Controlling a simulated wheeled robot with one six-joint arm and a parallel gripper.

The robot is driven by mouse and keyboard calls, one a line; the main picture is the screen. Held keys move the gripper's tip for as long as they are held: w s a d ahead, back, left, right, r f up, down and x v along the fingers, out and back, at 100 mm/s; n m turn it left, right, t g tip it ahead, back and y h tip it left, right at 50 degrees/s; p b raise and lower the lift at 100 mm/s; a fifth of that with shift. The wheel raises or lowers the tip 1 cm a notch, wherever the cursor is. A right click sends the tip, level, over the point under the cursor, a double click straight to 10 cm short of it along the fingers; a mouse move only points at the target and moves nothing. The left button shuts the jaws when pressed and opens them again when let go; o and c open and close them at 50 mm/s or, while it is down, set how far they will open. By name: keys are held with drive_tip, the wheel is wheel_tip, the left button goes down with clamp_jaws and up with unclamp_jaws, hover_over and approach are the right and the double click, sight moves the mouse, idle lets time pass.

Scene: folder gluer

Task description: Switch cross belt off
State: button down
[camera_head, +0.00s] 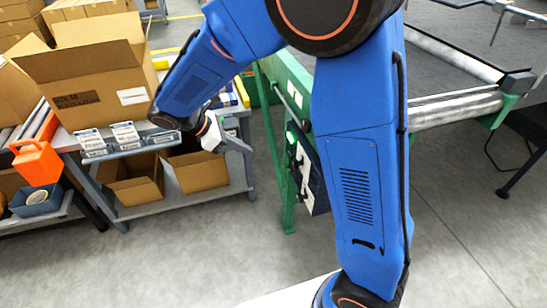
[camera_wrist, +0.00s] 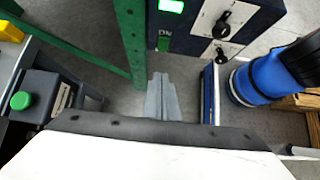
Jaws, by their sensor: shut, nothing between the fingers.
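A dark blue control panel (camera_head: 313,178) hangs on the green machine frame, partly hidden behind my arm in the head view. In the wrist view the panel (camera_wrist: 185,38) shows at the top, with a lit green indicator (camera_wrist: 171,5) and black rotary knobs on white plates, one upper (camera_wrist: 223,25) and one lower (camera_wrist: 221,54). The labels are too small to read, so I cannot tell which knob is the cross belt switch. My gripper (camera_head: 248,149) is shut and empty, left of the panel and apart from it. Its fingers (camera_wrist: 160,78) point toward the panel's lower edge in the wrist view.
A green post (camera_wrist: 131,40) stands just left of my fingers. A grey box with a green button (camera_wrist: 20,101) is at the wrist view's left. A grey cart (camera_head: 150,208) with cardboard boxes stands left; a roller conveyor (camera_head: 455,108) is right. The floor between is clear.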

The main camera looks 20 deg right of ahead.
approach(285, 163)
wheel_tip(285, 163, down, 3)
drive_tip(key=shift+d+f, duration=0.25)
drive_tip(key=shift+d, duration=0.7)
drive_tip(key=shift+d+f, duration=0.25)
drive_tip(key=shift+d, duration=0.65)
